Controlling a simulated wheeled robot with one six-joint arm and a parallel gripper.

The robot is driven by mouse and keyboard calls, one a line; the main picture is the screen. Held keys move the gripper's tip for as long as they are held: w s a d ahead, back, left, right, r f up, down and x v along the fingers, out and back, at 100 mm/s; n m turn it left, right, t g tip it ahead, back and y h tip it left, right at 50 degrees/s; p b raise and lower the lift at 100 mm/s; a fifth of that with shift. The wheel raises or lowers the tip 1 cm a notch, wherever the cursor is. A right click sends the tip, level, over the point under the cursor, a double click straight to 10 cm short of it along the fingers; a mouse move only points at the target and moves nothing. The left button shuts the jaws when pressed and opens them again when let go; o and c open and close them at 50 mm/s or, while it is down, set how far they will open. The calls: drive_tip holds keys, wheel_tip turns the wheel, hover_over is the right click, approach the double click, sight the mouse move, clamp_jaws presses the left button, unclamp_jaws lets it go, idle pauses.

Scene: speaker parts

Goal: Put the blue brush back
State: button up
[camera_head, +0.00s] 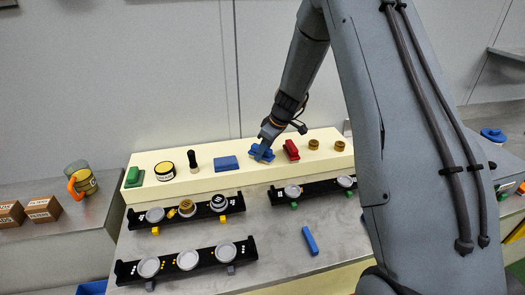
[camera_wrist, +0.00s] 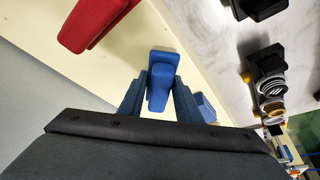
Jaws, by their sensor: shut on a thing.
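The blue brush (camera_head: 258,154) is at the cream raised shelf (camera_head: 205,181), between a blue block and a red brush. My gripper (camera_head: 262,150) reaches down on it from above. In the wrist view the blue brush (camera_wrist: 162,75) sits between the two fingers of my gripper (camera_wrist: 160,95), which are shut on its narrow upper part. Its wider end sticks out beyond the fingers. I cannot tell whether its underside touches the shelf.
The red brush (camera_head: 291,150) stands close to the right and the blue block (camera_head: 227,163) to the left. A black-handled tool (camera_head: 193,160), a round tin (camera_head: 164,171) and a green brush (camera_head: 134,177) stand farther left. Black racks (camera_head: 185,262) and a loose blue bar (camera_head: 310,241) lie in front.

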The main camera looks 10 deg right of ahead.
drive_tip(key=shift+f, duration=0.15)
drive_tip(key=o, duration=1)
drive_tip(key=shift+p, duration=0.4)
